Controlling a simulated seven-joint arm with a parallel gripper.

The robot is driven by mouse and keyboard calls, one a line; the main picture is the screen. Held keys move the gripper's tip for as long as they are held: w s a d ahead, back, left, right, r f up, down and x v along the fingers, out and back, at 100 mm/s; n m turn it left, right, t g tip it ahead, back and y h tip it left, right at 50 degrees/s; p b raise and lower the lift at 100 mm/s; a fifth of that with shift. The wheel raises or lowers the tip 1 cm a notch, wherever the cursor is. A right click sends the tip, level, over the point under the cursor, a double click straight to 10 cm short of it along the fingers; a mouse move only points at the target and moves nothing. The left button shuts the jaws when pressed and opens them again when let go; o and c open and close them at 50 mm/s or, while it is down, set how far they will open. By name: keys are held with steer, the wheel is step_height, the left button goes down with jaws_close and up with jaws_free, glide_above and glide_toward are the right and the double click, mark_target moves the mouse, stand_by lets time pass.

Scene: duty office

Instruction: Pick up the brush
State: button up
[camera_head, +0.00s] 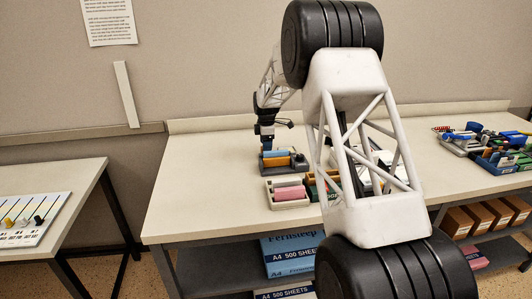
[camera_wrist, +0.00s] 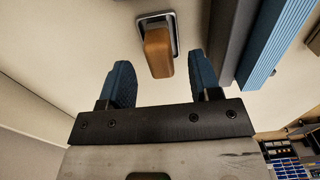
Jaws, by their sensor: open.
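My gripper (camera_wrist: 160,78) is open, with two blue ribbed fingers spread apart in the wrist view. An orange-brown block (camera_wrist: 158,52) with a dark grey, pale-rimmed base (camera_wrist: 152,17) shows ahead of the gap between the fingers, free of both. It may be the brush, but I cannot tell for sure. In the head view my gripper (camera_head: 266,137) is over the table's left part, just above a dark holder (camera_head: 268,170) with a blue piece (camera_head: 275,153) and a yellow-orange piece (camera_head: 276,161). The fingertips are too small to tell there.
A long blue ribbed piece (camera_wrist: 276,42) lies right of the right finger. A pale tray with pink blocks (camera_head: 289,193) stands in front of the dark holder. Blue bins (camera_head: 503,160) stand at the table's right. My arm hides the table's middle. The table's left part (camera_head: 205,185) is clear.

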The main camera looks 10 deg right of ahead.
steer(key=shift+f, duration=1.6)
steer(key=shift+c, duration=0.3)
steer(key=c, duration=0.9)
steer(key=shift+c, duration=0.2)
steer(key=shift+r, duration=0.15)
steer(key=shift+r, duration=4.85)
